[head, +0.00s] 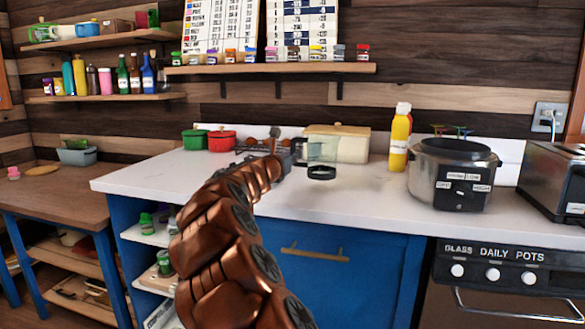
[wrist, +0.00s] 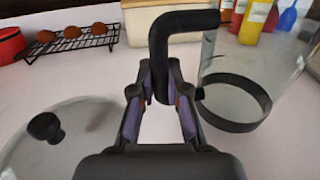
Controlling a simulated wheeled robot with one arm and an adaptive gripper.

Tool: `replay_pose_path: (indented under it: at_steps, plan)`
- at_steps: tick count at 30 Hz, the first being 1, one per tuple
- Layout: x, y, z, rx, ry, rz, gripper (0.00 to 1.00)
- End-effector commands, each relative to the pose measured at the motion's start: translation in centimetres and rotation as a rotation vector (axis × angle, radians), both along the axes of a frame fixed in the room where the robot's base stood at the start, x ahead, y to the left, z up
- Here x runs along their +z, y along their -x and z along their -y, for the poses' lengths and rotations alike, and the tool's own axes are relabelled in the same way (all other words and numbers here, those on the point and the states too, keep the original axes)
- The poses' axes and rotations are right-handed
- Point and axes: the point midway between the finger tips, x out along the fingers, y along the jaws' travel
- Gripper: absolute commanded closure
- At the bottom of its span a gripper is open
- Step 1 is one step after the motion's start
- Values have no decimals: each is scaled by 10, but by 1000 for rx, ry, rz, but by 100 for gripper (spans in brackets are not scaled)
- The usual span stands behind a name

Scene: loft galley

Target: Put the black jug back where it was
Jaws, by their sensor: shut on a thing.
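The black jug has a clear glass body with a black band at its base and a black angled handle. In the head view the jug (head: 322,157) is upright over the white counter, at the end of my arm. In the wrist view its handle (wrist: 182,22) runs down between my fingers, and its glass body with the black base band (wrist: 236,122) is to the right. My gripper (wrist: 160,92) is shut on the handle. In the head view my gripper (head: 284,158) is partly hidden by my arm. I cannot tell whether the base touches the counter.
A glass lid with a black knob (wrist: 46,127) lies left of my gripper. A black wire rack (wrist: 70,43) with brown items stands behind. A cream box (head: 345,146), a yellow bottle (head: 399,140) and a cooker (head: 452,175) line the counter. Counter (head: 365,205) in front is clear.

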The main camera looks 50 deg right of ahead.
Motion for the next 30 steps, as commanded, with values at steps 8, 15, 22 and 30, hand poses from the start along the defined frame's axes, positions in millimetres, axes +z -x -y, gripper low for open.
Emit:
replay_pose_path:
  at_steps: [8, 15, 22, 30]
  plan:
    - [-6, -4, 4, -3, 2, -1, 100]
    - [-35, -4, 4, -3, 2, -1, 100]
    - [-35, -4, 4, -3, 2, 0, 100]
    - [-38, -4, 4, -2, 1, 0, 76]
